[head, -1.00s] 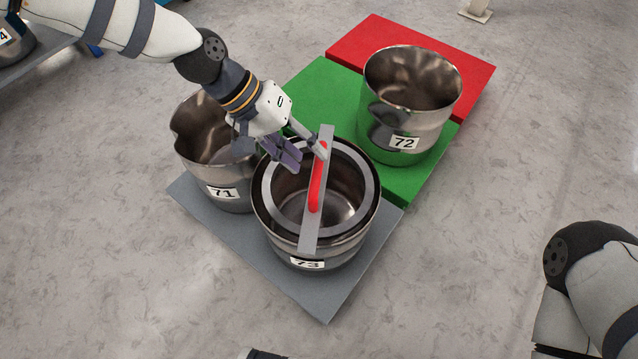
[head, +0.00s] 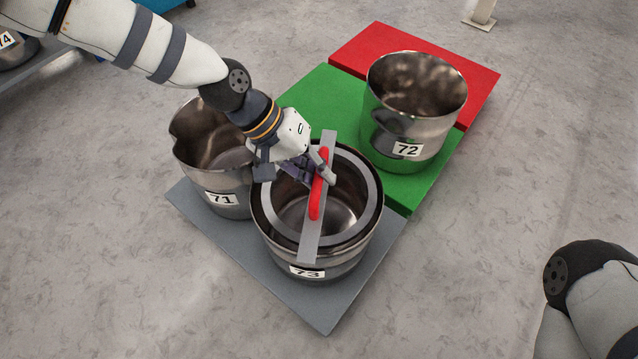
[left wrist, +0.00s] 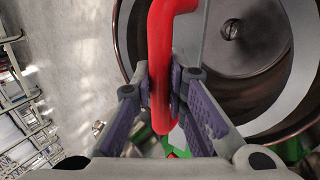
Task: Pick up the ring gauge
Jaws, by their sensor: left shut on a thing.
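The ring gauge is a flat grey ring (head: 372,205) with a grey bar across it and a red handle (head: 318,186) on the bar. It lies at the mouth of the steel pot marked 73 (head: 345,262). My left gripper (head: 322,178) is shut on the red handle, near its far end. In the left wrist view the purple-padded fingers (left wrist: 162,92) stand on both sides of the red handle (left wrist: 160,50). Part of the ring is hidden behind the gripper. My right gripper is not in view; only part of my right arm shows at lower right.
Pot 71 (head: 215,180) stands left of pot 73 on the grey platform (head: 315,312), close to my left gripper. Pot 72 (head: 425,120) stands on the green platform (head: 320,90). A red platform (head: 375,40) adjoins behind. Open floor lies in front and to the right.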

